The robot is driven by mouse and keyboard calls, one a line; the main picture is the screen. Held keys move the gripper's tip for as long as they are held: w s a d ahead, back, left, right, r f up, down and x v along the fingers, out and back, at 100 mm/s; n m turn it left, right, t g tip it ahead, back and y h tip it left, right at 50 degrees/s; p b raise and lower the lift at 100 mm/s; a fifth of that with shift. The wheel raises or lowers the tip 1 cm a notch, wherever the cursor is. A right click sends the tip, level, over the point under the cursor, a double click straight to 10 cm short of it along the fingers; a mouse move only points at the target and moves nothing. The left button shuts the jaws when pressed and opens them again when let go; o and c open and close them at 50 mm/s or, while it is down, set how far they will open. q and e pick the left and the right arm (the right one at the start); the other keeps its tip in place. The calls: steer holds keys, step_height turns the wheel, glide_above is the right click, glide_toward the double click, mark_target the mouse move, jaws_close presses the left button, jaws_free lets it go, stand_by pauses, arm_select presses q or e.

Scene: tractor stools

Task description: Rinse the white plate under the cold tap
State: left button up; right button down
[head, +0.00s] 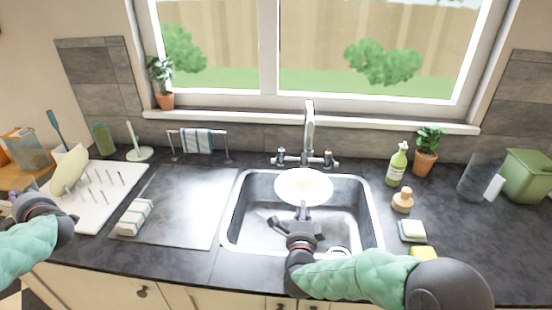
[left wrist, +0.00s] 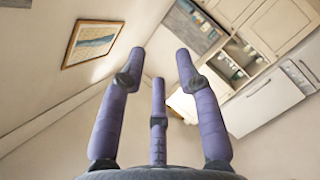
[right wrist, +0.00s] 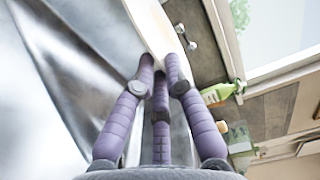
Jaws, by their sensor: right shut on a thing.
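The white plate (head: 303,184) is over the sink basin (head: 258,225), below and in front of the tap (head: 309,125). My right gripper (head: 303,212) is shut on its near rim. In the right wrist view the fingertips (right wrist: 160,68) meet at the pale plate edge (right wrist: 150,30). The tap has a blue-marked handle (head: 281,153) on the left and a red-marked handle (head: 328,156) on the right. I cannot make out running water. My left gripper (head: 22,204) is at the far left; the left wrist view shows its fingers (left wrist: 160,62) apart and empty.
A white drying rack (head: 98,210) with a pale yellow plate (head: 69,170) stands left, near my left gripper. A green bottle (head: 397,165), brush (head: 403,200) and sponge (head: 412,230) stand right of the sink.

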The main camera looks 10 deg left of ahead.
arm_select(q)
steer(key=w+d+r+m+t+h, duration=0.1)
steer(key=w+d+r+m+t, duration=0.25)
steer(key=w+d, duration=0.2)
steer(key=w+d+r+m+t+h, duration=0.1)
steer(key=w+d+r+m+t, duration=0.1)
steer(key=w+d+m, duration=0.4)
steer(key=m+t+h, duration=0.5)
steer(key=m+h, duration=1.2)
steer(key=m, duration=0.2)
glide_toward(276, 157)
steer(key=shift+n, duration=0.25)
steer(key=x, duration=1)
steer(key=shift+w+f, duration=0.2)
steer(key=shift+f, duration=0.1)
